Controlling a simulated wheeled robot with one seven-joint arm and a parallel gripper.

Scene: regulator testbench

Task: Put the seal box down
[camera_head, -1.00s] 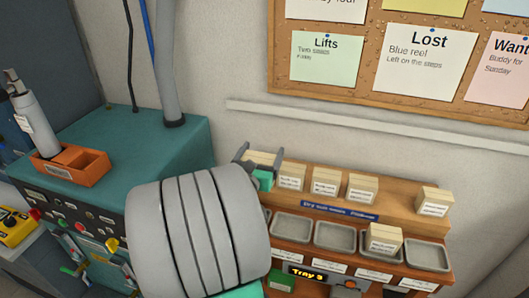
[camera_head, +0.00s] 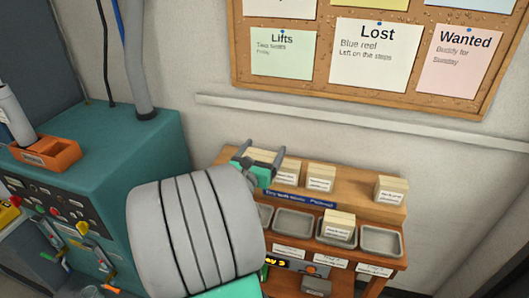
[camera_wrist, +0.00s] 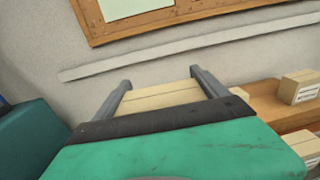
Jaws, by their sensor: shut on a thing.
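The seal box (camera_wrist: 160,95) is a pale tan block. My gripper (camera_wrist: 160,84) is shut on it, with one grey finger on each side in the wrist view. In the head view my gripper (camera_head: 259,159) holds the box (camera_head: 258,154) over the left end of the wooden shelf unit (camera_head: 345,205). I cannot tell whether its underside touches the shelf. My arm and gripper hide that end of the shelf.
Similar boxes stand on the upper shelf (camera_head: 287,173), (camera_head: 320,178), (camera_head: 391,189). Below is a row of grey trays (camera_head: 293,222); one holds a box (camera_head: 339,225), and the right tray (camera_head: 382,240) is empty. A teal machine (camera_head: 120,150) stands left.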

